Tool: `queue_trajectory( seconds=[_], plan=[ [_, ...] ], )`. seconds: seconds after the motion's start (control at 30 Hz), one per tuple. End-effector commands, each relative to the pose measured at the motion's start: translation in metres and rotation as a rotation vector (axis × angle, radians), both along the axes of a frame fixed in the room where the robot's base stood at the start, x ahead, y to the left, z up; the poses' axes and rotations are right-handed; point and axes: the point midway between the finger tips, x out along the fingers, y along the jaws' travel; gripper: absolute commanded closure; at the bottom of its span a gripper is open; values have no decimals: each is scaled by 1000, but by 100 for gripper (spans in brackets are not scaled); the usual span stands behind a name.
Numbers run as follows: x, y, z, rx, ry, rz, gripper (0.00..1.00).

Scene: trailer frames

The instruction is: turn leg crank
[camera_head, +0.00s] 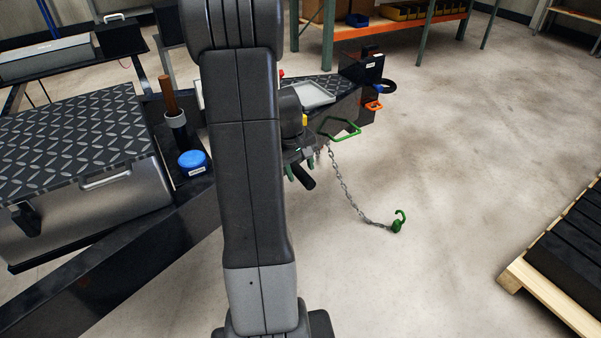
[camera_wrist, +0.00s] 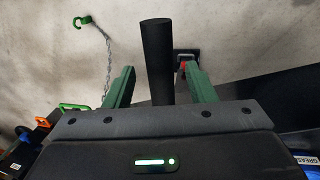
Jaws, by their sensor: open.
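The crank's black cylindrical handle (camera_wrist: 157,62) stands between the two green fingers of my gripper (camera_wrist: 159,68) in the wrist view. A gap shows on each side of it, wider on the left. My gripper is open. In the head view my gripper (camera_head: 299,168) is beside the trailer's front frame, and the black handle (camera_head: 306,181) points down and right from it. The rest of the crank and the leg are mostly hidden behind my arm and gripper. A dark plate (camera_wrist: 187,55) with a red part shows behind the right finger.
A chain (camera_head: 347,191) with a green hook (camera_head: 398,222) hangs to the floor right of the gripper. A green loop handle (camera_head: 340,130) sticks out above it. A blue-capped can (camera_head: 193,160) stands on the frame at left. A pallet (camera_head: 560,283) lies at right; the floor between is clear.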

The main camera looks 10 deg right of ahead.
Motion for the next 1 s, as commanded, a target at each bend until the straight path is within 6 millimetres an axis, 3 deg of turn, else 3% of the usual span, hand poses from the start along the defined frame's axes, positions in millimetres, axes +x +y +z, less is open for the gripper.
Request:
queue_trajectory(
  seconds=[0.17, 0.47, 0.7, 0.73, 1.0],
  plan=[
    [0, -2, -13, 1, 1, 0, 50],
    [1, -3, -15, 1, 0, -1, 50],
    [1, -3, -14, 0, 0, -1, 97],
    [1, -3, -14, 0, 0, -1, 100],
    [1, -4, -16, -13, -6, -1, 100]
  ],
)
